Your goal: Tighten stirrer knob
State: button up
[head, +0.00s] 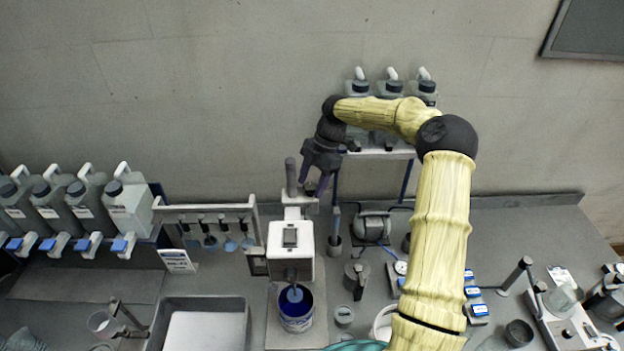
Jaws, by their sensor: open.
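The stirrer has a white motor head (291,248) on a grey upright post (291,178). Its blue stirring disc (294,294) hangs over a blue-walled pot (296,318) on the base below. A pale clamp bracket (297,199) joins the post behind the head. My gripper (313,188) is open and points down just right of the post, close above the bracket. I cannot make out the knob; it is too small or hidden by the fingers. I cannot tell whether the fingers touch anything.
Jugs (128,206) line the left shelf, beside a rack (205,213) of hanging stirring tools. A grey tray (200,320) stands front left. More bottles sit on a raised shelf (380,153) behind my arm. Small bench items crowd right of the stirrer; the back right bench is clear.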

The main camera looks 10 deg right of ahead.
jog(key=c, duration=1)
